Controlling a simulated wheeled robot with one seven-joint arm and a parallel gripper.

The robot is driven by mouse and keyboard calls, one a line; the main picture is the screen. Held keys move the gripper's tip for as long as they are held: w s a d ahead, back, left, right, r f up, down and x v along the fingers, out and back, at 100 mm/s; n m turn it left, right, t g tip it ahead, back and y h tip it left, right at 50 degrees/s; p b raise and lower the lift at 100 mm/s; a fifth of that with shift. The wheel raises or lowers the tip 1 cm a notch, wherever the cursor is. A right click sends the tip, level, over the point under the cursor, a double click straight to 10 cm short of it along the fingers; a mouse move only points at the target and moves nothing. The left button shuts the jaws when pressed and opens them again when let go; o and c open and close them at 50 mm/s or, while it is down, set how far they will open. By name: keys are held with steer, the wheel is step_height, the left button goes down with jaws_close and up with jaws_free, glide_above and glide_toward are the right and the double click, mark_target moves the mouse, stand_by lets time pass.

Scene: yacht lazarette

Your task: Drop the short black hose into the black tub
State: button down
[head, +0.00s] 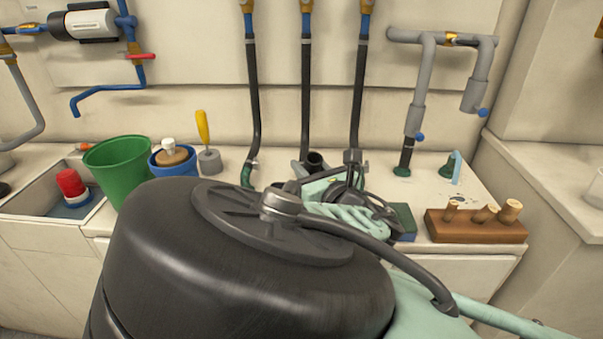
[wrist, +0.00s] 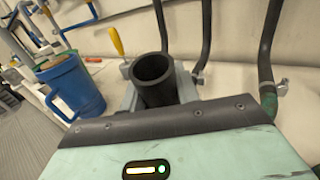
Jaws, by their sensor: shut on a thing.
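The short black hose (wrist: 157,98) is in my gripper (wrist: 158,88), with its open round end facing up toward the wrist camera. The grey fingers press on both sides of it. In the head view, the hose's dark open end (head: 314,160) shows between the fingers of my gripper (head: 312,168), low over the counter by the back wall. My own arm hides much of the gripper and the lower part of the hose. I cannot make out the black tub in either view.
A green bucket (head: 118,168), a blue pot (head: 172,163) and a yellow-handled tool (head: 203,128) stand left of my gripper. A sink (head: 22,203) is at far left. A wooden block with pegs (head: 475,230) sits right. Black hoses (head: 306,90) hang on the back wall.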

steer(key=c, duration=0.9)
jaws_free()
steer(key=shift+c, duration=0.2)
steer(key=p+v, duration=1.1)
steer(key=v, duration=0.6)
steer(key=shift+s+p, duration=0.2)
steer(key=shift+p, duration=0.2)
steer(key=shift+d+f, duration=0.1)
steer(key=shift+d, duration=0.05)
